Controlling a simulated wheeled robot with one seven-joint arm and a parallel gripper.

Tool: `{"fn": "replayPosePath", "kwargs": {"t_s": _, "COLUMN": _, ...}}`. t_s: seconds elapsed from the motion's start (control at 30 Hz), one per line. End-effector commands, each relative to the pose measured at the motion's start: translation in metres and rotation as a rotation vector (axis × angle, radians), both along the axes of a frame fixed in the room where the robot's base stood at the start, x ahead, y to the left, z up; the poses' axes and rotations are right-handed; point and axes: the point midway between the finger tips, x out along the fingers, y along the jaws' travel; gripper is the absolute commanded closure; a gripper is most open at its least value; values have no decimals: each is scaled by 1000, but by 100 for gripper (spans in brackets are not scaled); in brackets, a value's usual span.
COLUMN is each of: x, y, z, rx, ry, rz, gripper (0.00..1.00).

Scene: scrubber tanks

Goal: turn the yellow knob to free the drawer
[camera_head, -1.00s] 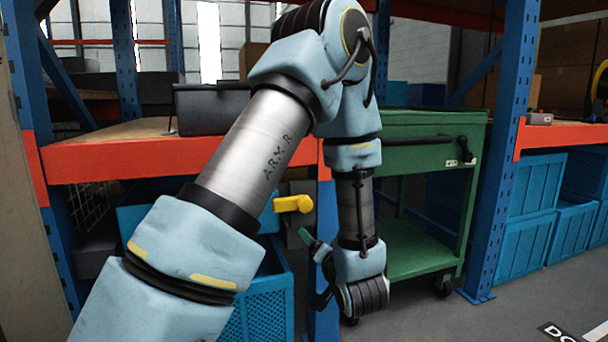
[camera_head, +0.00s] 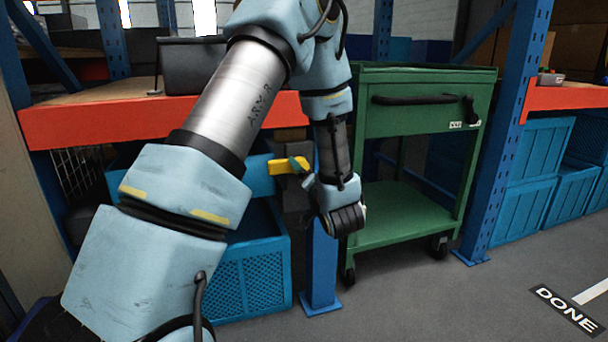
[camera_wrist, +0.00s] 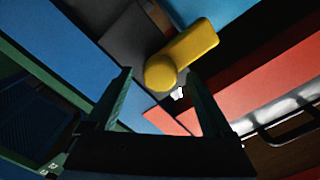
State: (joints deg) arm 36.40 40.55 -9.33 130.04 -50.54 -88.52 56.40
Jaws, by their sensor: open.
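The yellow knob (camera_head: 284,166) is a short bar with a rounded end, below the orange shelf beam and left of the blue post. In the wrist view the knob (camera_wrist: 182,55) lies just beyond my fingertips, its round end between the two finger lines. My gripper (camera_head: 303,172) is beside the knob's right end in the head view. In the wrist view my gripper (camera_wrist: 157,80) is open, with nothing between its fingers. I cannot tell whether a finger touches the knob. The green cart's drawer front (camera_head: 425,115) with a black handle appears closed. The knob's mounting is partly hidden.
An orange shelf beam (camera_head: 75,122) runs above the knob. A blue crate (camera_head: 255,278) stands below it. The blue post (camera_head: 321,270) is close on the right. Grey floor (camera_head: 420,300) is clear at the front right, with a DONE mark.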

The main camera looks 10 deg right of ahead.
Motion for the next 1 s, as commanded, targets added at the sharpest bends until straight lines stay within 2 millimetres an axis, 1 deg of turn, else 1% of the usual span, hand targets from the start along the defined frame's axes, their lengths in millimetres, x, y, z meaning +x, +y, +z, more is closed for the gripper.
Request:
{"fn": "replayPosePath", "kwargs": {"t_s": 0.1, "x": 4, "y": 1, "z": 0, "rx": -1, "ry": 0, "rz": 0, "gripper": 15}}
{"fn": "replayPosePath", "kwargs": {"t_s": 0.33, "x": 4, "y": 0, "z": 0, "rx": 0, "ry": 1, "rz": -1, "gripper": 15}}
{"fn": "replayPosePath", "kwargs": {"t_s": 1.0, "x": 4, "y": 0, "z": 0, "rx": 0, "ry": 1, "rz": -1, "gripper": 90}}
